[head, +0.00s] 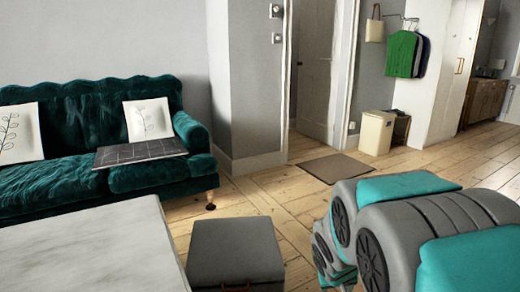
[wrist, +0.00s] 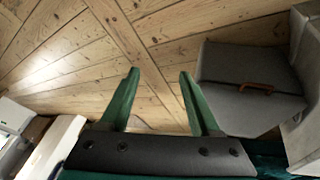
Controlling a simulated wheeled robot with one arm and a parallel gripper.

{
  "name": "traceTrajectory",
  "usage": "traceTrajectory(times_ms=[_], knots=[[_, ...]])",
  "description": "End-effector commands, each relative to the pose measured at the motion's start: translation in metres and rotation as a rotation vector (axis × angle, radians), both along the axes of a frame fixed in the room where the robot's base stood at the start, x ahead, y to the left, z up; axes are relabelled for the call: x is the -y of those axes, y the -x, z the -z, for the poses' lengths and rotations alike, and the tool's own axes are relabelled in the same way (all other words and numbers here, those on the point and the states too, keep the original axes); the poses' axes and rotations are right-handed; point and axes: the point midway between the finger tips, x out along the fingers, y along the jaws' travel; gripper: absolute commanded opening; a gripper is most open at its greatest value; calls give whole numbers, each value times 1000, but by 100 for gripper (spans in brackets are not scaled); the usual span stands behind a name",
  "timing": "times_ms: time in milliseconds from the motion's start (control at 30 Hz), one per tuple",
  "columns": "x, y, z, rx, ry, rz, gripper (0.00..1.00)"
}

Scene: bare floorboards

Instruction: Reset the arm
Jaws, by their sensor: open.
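My gripper (wrist: 160,88) shows in the wrist view with its two green fingers spread apart. Nothing is between the fingers, and bare floorboards lie beyond them. In the head view my grey and teal arm fills the lower right, folded and bent downward. My gripper is not visible in the head view.
A grey box stool (head: 235,252) stands by a pale marble-like table (head: 90,255). It also shows right of my gripper in the wrist view (wrist: 250,85). A green sofa (head: 60,190) is at left. A doormat (head: 336,168) and beige bin (head: 377,132) lie beyond open floorboards.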

Motion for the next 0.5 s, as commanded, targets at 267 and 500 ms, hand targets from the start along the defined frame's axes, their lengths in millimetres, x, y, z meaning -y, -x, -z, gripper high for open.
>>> traceTrajectory(times_ms=[267,500], knots=[[4,132,-34,-233,-47,80,63],[-23,242,-51,-437,-150,58,63]])
